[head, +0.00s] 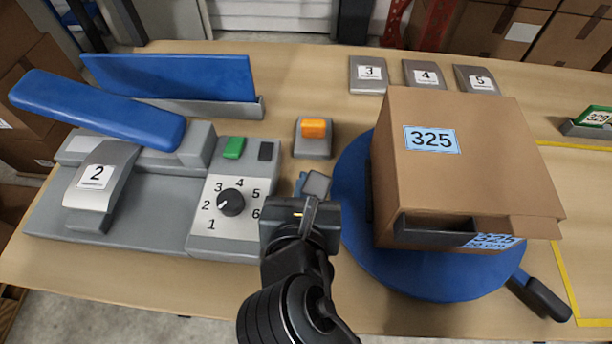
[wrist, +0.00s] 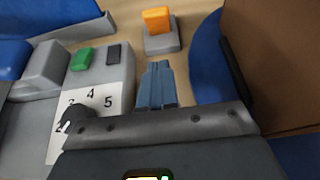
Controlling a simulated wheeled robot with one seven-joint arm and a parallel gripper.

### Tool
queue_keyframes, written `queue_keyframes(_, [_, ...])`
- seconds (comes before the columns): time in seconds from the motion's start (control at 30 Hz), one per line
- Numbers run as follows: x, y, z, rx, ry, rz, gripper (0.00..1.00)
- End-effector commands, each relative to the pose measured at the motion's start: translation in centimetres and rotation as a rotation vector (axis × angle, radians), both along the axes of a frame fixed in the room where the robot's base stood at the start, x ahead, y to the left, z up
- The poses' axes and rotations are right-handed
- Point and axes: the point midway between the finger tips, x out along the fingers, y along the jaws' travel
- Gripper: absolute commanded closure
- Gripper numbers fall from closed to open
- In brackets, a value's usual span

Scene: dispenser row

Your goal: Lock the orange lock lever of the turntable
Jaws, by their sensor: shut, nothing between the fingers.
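The orange lock lever (head: 313,128) sits on a small grey base, left of the blue turntable (head: 350,215). The lever also shows at the top of the wrist view (wrist: 157,20). A brown box labelled 325 (head: 450,185) stands on the turntable and hides much of its top. My gripper (head: 315,184) is in front of the lever, between the dial panel and the turntable. Its blue-grey fingers (wrist: 157,85) are together and empty, apart from the lever in the picture. The height of the fingertips over the table is hard to tell.
Left is a grey machine with a dial (head: 231,203), a green button (head: 234,148) and a blue arm (head: 95,108). A black handle (head: 540,298) sticks out at the turntable's front right. Grey dispensers numbered 3 (head: 368,73), 4 and 5 stand behind. Table behind the lever is clear.

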Motion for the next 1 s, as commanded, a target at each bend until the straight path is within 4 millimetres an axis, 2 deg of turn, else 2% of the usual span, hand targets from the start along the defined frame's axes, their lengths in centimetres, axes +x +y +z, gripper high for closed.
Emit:
queue_keyframes(0.1, [2.3,-0.1,-1.0,-0.001,0.0,-0.003,1.0])
queue_keyframes(0.37, [6.8,-0.2,-3.1,0.0,-0.001,-0.001,1.0])
queue_keyframes(0.5, [8.7,-0.3,-2.1,0.0,-0.002,-0.001,1.0])
queue_keyframes(0.7, [10.1,-0.3,-1.7,0.0,0.0,0.0,1.0])
queue_keyframes(1.0, [10.3,-0.3,-1.7,0.0,0.0,0.001,1.0])
